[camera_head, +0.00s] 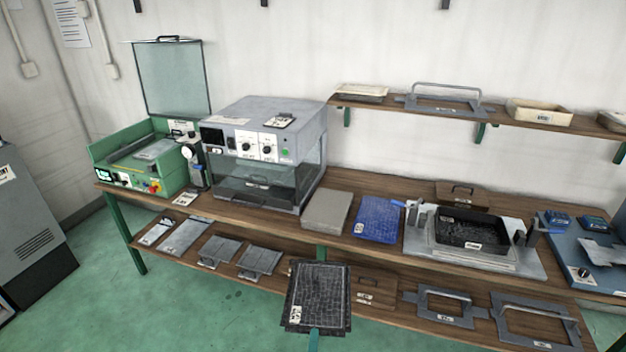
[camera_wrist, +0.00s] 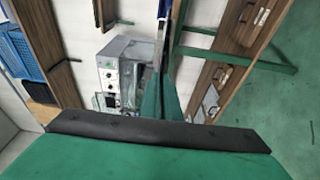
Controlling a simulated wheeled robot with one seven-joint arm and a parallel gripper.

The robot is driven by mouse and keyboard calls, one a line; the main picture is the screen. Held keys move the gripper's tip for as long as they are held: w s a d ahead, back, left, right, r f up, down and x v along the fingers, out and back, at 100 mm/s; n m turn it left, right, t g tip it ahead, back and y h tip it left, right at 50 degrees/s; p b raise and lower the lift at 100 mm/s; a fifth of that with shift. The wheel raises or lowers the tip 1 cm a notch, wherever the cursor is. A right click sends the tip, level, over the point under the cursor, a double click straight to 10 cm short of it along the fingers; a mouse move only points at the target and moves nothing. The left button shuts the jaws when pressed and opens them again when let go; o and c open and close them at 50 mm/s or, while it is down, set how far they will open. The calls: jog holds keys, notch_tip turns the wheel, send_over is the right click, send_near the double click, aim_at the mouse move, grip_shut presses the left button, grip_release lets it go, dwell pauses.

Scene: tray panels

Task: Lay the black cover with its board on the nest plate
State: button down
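A black rimmed panel with a dark, grid-textured face (camera_head: 320,290), which looks like the cover with its board, shows at the front of the lower shelf. It juts past the shelf edge and has a white label at its lower left. The grey plate with upright clamps (camera_head: 418,246), which looks like the nest plate, lies on the bench at the right. A black, labelled tray (camera_head: 470,243) sits on it. A black bar (camera_wrist: 160,135) and a green surface (camera_wrist: 140,160) fill the bottom of the wrist view.
A grey oven-like machine (camera_head: 262,120) and a green machine with a raised lid (camera_head: 135,160) stand at the left. A grey block (camera_head: 326,211) and a blue panel (camera_head: 378,218) lie beside the plate. Handled frames (camera_head: 447,305) lie on the lower shelf. Open floor (camera_head: 180,310) is in front.

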notch_tip(320, 180, down, 8)
jog(key=s+n+y, duration=0.1)
jog(key=s, duration=0.1)
jog(key=shift+f+y, duration=0.2)
jog(key=shift+y, duration=0.2)
dwell(0.8)
